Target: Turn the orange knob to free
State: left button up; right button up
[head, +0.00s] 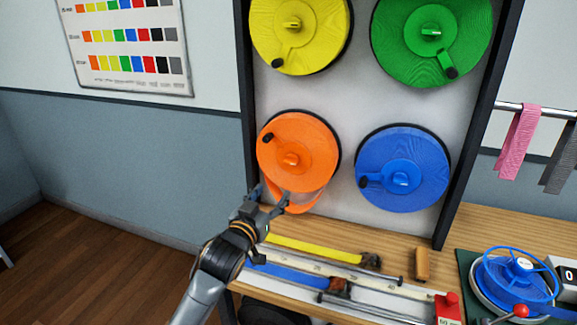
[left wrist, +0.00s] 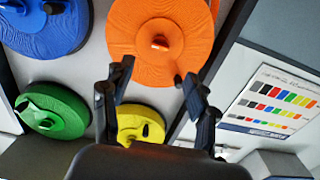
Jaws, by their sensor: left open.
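The orange knob (head: 291,159) stands at the centre of the orange reel (head: 315,165), lower left on the strap wall. The reel's crank arm runs up and left to a black handle (head: 268,138). An orange strap loop (head: 303,202) hangs below the reel. My left gripper (head: 273,201) is open and empty, below the knob and in front of the hanging strap, apart from the knob. In the left wrist view the orange knob (left wrist: 159,42) shows upside down, above and between my spread fingers (left wrist: 155,76). My right gripper is not in view.
Yellow (head: 320,45), green (head: 400,45) and blue (head: 430,175) reels share the panel, with handles sticking out. The bench below holds a yellow strap (head: 310,248), a blue strap (head: 290,278) and a blue wheel (head: 515,275). The space left of the panel is free.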

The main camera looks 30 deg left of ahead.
aim_at(290, 163)
pick_arm(q)
jog(key=x, duration=0.4)
jog(key=r+p+x, duration=0.1)
jog(key=x, duration=0.3)
jog(key=p+x, duration=0.1)
jog(key=x, duration=0.3)
jog(key=shift+w+a+r, duration=0.2)
jog(key=shift+w+a, duration=0.05)
jog(key=shift+a, duration=0.05)
jog(key=shift+p+x, duration=0.3)
jog(key=shift+x, duration=0.5)
jog(key=c, duration=1.1)
jog(key=shift+c, duration=0.2)
